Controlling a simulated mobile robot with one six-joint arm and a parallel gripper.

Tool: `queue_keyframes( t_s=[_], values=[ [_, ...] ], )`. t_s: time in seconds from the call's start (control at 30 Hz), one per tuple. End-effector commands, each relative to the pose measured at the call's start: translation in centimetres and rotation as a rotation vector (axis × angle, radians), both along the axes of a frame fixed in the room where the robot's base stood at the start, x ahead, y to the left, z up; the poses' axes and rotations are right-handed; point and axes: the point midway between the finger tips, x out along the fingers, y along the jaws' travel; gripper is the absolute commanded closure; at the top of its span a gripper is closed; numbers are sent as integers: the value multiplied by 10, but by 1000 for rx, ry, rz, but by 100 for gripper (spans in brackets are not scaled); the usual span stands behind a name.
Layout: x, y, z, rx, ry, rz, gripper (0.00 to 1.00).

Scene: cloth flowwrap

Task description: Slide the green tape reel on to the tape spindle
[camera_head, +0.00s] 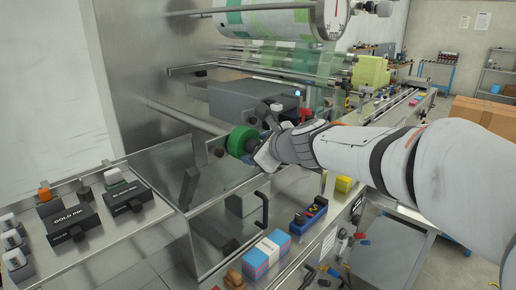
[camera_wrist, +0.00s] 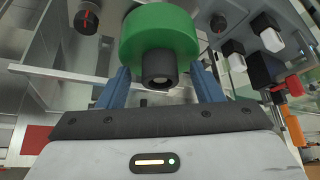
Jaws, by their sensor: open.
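The green tape reel (camera_head: 241,139) is just beyond my gripper (camera_head: 262,152) in the head view. In the wrist view the reel (camera_wrist: 160,30) is a thick green ring at the top centre. Finger contact is unclear. What lies behind the reel is hidden.
A clear guard panel with a black handle (camera_head: 262,208) stands below the reel. Metal rollers and a printed film roll (camera_head: 270,22) are above. Black boxes (camera_head: 73,223) lie on the left bench, and a pink-blue-white stack (camera_head: 267,254) sits in front.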

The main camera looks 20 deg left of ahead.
Motion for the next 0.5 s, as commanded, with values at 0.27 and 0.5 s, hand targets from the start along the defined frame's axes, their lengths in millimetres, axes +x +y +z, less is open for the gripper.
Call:
queue_keyframes(
  t_s=[0.27, 0.5],
  values=[
    [-13, -17, 11, 1, -2, -1, 40],
    [-35, -44, 28, 1, -3, 0, 40]
  ],
)
